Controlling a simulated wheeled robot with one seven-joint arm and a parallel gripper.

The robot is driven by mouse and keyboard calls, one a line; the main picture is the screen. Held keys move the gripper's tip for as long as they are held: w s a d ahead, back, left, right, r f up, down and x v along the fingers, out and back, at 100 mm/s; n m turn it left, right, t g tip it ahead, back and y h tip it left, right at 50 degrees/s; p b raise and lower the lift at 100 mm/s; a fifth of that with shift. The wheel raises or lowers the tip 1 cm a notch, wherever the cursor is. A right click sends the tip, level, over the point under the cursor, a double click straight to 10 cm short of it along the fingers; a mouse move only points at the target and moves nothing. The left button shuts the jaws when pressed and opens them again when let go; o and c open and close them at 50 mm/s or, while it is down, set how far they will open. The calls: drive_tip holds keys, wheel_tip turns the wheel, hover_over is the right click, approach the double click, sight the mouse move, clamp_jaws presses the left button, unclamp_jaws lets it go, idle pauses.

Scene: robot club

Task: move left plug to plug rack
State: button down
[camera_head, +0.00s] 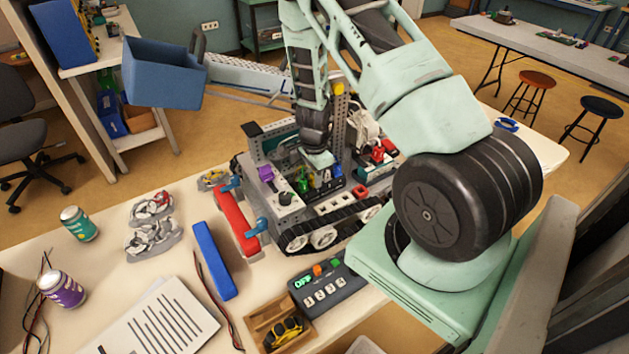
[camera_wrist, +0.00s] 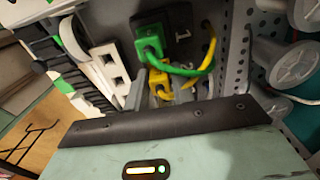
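In the wrist view, a yellow plug (camera_wrist: 160,84) with a yellow cable sits between the two grey fingers of my gripper (camera_wrist: 161,78). The fingers stand close on both sides of it; whether they press on it is unclear. A green plug (camera_wrist: 149,42) with a green cable sits in a dark panel beside the number 1. A white piece with square holes (camera_wrist: 112,66), possibly the plug rack, lies left of the fingers. In the head view, my gripper (camera_head: 319,160) is down inside the tracked robot (camera_head: 318,212), its fingertips largely hidden. A green part (camera_head: 303,182) shows next to it.
A perforated grey plate (camera_wrist: 235,60) and grey knob-like parts (camera_wrist: 290,65) stand right of the fingers. On the table are a blue bar (camera_head: 214,260), a keypad box (camera_head: 327,287), a wooden tray (camera_head: 258,307), papers (camera_head: 160,322) and two cans. The table's left part has free room.

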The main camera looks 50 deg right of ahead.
drive_tip(key=c, duration=1.7)
unclamp_jaws()
clamp_jaws()
drive_tip(key=shift+r, duration=0.1)
drive_tip(key=shift+r+p, duration=0.3)
drive_tip(key=shift+p, duration=0.05)
drive_tip(key=shift+r+p, duration=1.55)
drive_tip(key=shift+r, duration=0.35)
drive_tip(key=shift+r+p, duration=0.8)
drive_tip(key=shift+r, duration=0.2)
